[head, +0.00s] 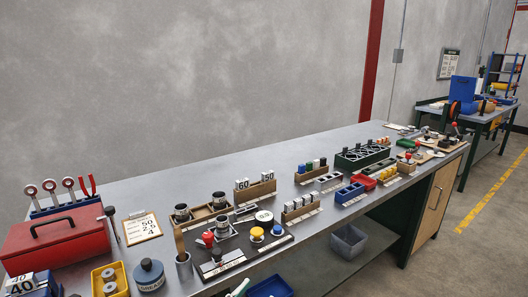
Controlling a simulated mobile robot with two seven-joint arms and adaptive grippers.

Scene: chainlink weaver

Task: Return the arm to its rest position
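Neither of my grippers shows in the head view, and no part of my arms can be made out with certainty. The view is filled by a long grey workbench (207,178) along a wall, with tools and parts on it. Whether either gripper holds anything cannot be seen.
A red toolbox (60,240), a grease pot (150,275) and a yellow bin (110,280) stand at the near left. A black plate with red and yellow knobs (257,234) sits mid-bench. A grey bin (348,241) is on the lower shelf.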

